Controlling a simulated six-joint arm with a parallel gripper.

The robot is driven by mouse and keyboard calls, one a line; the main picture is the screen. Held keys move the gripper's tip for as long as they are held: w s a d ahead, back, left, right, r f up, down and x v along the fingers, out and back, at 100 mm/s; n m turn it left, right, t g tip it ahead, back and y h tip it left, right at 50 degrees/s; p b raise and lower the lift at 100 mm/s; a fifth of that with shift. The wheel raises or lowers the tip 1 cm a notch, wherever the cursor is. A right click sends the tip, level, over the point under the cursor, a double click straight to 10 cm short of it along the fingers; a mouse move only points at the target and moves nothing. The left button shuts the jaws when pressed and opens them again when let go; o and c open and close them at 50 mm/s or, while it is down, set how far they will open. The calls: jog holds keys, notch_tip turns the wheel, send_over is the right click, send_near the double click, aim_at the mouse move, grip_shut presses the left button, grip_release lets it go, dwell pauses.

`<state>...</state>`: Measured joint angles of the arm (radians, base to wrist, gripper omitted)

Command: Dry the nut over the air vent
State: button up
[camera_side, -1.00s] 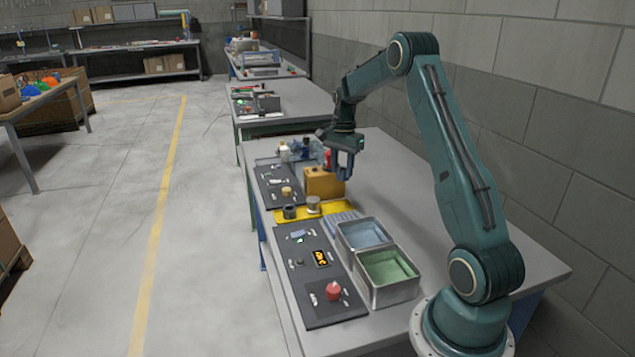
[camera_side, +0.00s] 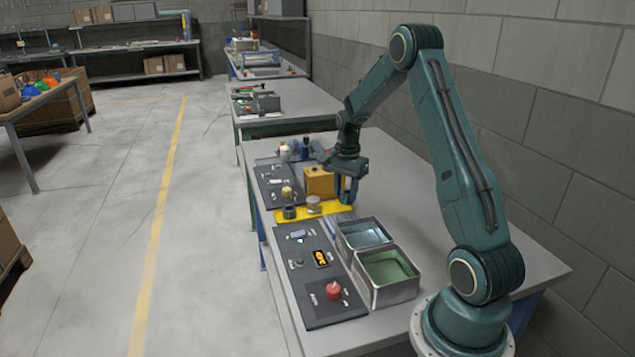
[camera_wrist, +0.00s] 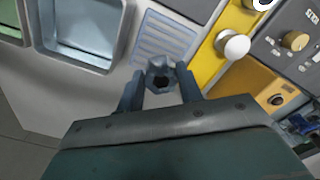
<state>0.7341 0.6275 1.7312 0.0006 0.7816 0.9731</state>
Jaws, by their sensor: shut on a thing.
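My gripper (camera_wrist: 160,88) is shut on a grey hexagonal nut (camera_wrist: 160,70) with a dark hole, seen between the two fingers in the wrist view. The air vent (camera_wrist: 166,36), a slatted blue-grey panel on the bench, lies just beyond the nut in that view; the nut overlaps its near edge. I cannot tell the height of the nut above the bench. In the side view my gripper (camera_side: 346,192) is at the right of the yellow-orange box, behind the vent (camera_side: 342,217). The nut is not clear there.
Two metal bins, one with a blue inside (camera_side: 364,237) and one green (camera_side: 386,270), stand in front of the vent. A yellow strip (camera_side: 330,211) carries small round pieces. The yellow-orange box (camera_side: 319,182) and dark panels (camera_side: 315,280) line the left side. The bench at right is clear.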

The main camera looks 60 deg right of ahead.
aim_at(345, 200)
jog(key=shift+f, duration=1.95)
jog(key=shift+w+d, duration=0.2)
jog(key=shift+d, duration=0.05)
dwell(5.8)
